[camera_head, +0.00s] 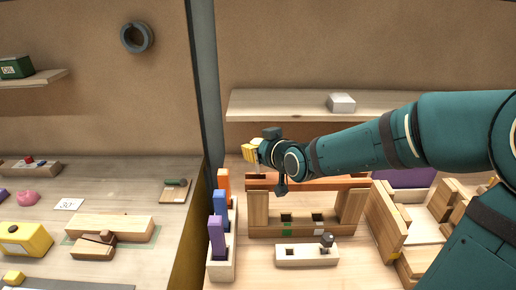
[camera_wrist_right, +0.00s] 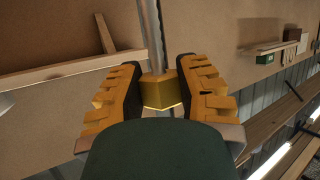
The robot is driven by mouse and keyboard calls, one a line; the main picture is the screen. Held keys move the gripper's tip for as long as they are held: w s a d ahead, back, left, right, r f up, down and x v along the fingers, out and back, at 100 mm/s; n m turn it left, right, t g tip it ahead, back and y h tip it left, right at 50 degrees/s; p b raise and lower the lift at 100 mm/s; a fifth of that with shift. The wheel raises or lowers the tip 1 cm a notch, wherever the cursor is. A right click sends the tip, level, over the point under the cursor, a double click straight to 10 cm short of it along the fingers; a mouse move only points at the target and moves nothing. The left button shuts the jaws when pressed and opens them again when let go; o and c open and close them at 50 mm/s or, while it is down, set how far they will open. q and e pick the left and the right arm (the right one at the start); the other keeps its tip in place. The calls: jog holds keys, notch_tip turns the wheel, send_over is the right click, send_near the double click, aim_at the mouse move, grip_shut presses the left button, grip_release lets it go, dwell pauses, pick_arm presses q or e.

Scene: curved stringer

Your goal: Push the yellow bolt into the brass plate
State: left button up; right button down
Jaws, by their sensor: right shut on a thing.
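My right gripper (camera_head: 251,152) is raised above the left part of the bench, in front of the back panel. In the right wrist view its two yellow-padded fingers (camera_wrist_right: 160,92) are closed on a small golden-yellow faceted piece (camera_wrist_right: 161,90), which looks like the yellow bolt. The rest of the bolt is hidden or cannot be told apart. In the head view the held piece does not show apart from the yellow fingers. I cannot clearly pick out the brass plate in either view. My left gripper is not in view.
A wooden frame (camera_head: 287,231) with square holes stands below the gripper. A pale block (camera_head: 306,261) with a dark peg lies before it. A rack (camera_head: 222,268) holds orange, blue and purple uprights. A shelf (camera_head: 290,104) carries a white block (camera_head: 341,103). A grey post (camera_head: 203,80) stands left.

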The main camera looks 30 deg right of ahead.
aim_at(259, 172)
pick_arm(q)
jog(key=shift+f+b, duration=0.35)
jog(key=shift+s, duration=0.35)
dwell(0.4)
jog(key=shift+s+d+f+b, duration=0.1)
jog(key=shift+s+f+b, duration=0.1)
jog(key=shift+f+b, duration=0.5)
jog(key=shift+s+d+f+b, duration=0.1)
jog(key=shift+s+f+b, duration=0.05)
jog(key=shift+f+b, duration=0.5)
pick_arm(e)
jog(key=shift+f, duration=1.3)
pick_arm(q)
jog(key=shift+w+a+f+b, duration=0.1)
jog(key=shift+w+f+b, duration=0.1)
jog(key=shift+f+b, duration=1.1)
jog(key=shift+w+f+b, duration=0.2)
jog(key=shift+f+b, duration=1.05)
pick_arm(e)
jog(key=shift+f, duration=2.45)
jog(key=c, duration=0.7)
grip_release()
jog(key=shift+o, duration=0.2)
jog(key=v, duration=1.2)
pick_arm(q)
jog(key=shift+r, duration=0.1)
